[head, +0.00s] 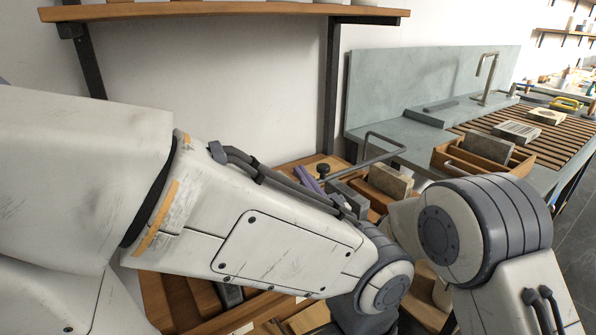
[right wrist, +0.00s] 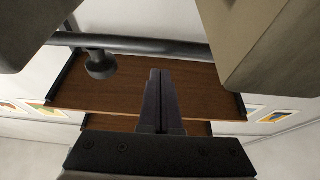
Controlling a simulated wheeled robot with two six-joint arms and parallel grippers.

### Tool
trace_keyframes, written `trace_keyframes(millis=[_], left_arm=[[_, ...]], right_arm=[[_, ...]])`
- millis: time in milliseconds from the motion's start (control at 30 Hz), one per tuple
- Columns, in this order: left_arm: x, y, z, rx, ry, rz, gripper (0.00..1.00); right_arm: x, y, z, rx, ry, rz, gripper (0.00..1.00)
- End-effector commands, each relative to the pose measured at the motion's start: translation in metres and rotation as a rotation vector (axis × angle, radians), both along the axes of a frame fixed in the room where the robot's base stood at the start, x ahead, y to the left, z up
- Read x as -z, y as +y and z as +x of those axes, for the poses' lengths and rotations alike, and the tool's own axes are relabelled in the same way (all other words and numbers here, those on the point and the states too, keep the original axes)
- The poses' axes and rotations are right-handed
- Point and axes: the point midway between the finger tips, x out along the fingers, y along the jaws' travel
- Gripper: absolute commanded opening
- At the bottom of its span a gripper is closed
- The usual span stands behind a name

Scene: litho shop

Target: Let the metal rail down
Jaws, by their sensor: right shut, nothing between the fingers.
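The metal rail (head: 365,163) is a thin grey bent bar in the head view, standing above the wooden rack with a dark round knob (head: 322,170) near its left end. In the right wrist view the rail (right wrist: 150,44) runs across the upper part as a dark tube, with the knob (right wrist: 101,65) hanging from it at the left. My right gripper (right wrist: 160,75) is shut and empty, its fingertips just below the rail in that picture; I cannot tell whether they touch it. In the head view my arms hide much of the rack, and I cannot make out the left gripper.
Stone blocks (head: 390,181) stand in the rack (head: 180,300) close to the rail. A wooden shelf (head: 230,10) on dark brackets hangs above. A sink (head: 425,135) with slatted board (head: 530,140) and wooden box (head: 455,160) lies at the right.

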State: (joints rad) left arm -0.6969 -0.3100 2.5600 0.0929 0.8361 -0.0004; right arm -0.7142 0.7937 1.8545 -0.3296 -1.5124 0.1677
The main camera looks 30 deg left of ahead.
Motion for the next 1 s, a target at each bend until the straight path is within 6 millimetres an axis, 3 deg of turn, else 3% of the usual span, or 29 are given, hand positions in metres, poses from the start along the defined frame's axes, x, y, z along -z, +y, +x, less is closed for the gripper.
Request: trace_keyframes(millis=[200,400,600,1000], left_arm=[[0.007,0.000,0.000,0.000,0.000,0.000,0.00],[0.010,0.000,0.000,0.000,0.000,0.000,0.00],[0.011,0.000,0.000,0.000,0.000,0.000,0.00],[0.011,0.000,0.000,0.000,0.000,0.000,0.00]], right_arm=[[0.023,-0.041,-0.021,0.003,0.001,0.001,0.00],[0.037,-0.068,-0.036,0.002,-0.002,0.004,0.00],[0.041,-0.078,-0.041,0.002,-0.006,0.007,0.00],[0.041,-0.078,-0.042,0.002,-0.007,0.008,0.00]])
